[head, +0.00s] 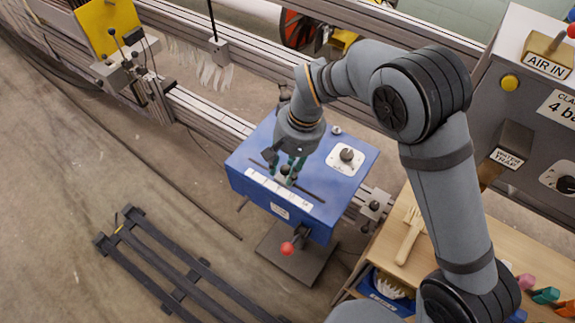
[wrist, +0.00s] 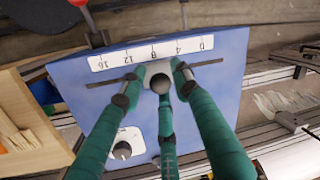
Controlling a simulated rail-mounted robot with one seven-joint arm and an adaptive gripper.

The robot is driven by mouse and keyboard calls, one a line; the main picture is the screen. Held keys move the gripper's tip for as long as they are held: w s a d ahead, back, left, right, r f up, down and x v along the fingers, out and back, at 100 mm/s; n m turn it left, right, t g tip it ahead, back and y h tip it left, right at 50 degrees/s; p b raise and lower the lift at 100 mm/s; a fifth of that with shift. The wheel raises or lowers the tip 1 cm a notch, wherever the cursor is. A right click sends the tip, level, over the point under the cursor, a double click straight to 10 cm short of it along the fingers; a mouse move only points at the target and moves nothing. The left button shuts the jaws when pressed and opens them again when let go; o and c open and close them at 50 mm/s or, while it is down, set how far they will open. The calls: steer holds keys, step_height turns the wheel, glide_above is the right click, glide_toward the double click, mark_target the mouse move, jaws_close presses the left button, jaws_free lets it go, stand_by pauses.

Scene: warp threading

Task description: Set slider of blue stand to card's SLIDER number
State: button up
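The blue stand (head: 240,165) has a sloping top with a dark slot and a white scale strip (head: 277,189). In the wrist view the strip (wrist: 150,54) reads 0, 4, 8, 12 and 16, upside down. The round dark slider knob (wrist: 160,83) stands in the slot near the 8 mark; its exact reading is unclear. My gripper (wrist: 157,77) has its green fingers spread around the knob, with gaps visible at the sides; contact cannot be told. In the head view my gripper (head: 287,170) is low over the slot. No card with a SLIDER number is readable.
A white dial plate (head: 347,157) with a dark knob sits on the stand's top. A red-ball lever (head: 287,248) juts from its front. A wooden bench (head: 400,265) and a grey AIR IN panel (head: 520,85) are at right. A metal rail (head: 205,112) runs behind.

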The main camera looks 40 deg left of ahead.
steer(key=shift+o, duration=0.9)
steer(key=shift+w, duration=0.15)
steer(key=shift+r, duration=0.35)
step_height(320, 180, up, 11)
steer(key=w+d, duration=0.1)
steer(key=d, duration=0.1)
steer(key=shift+w, duration=0.2)
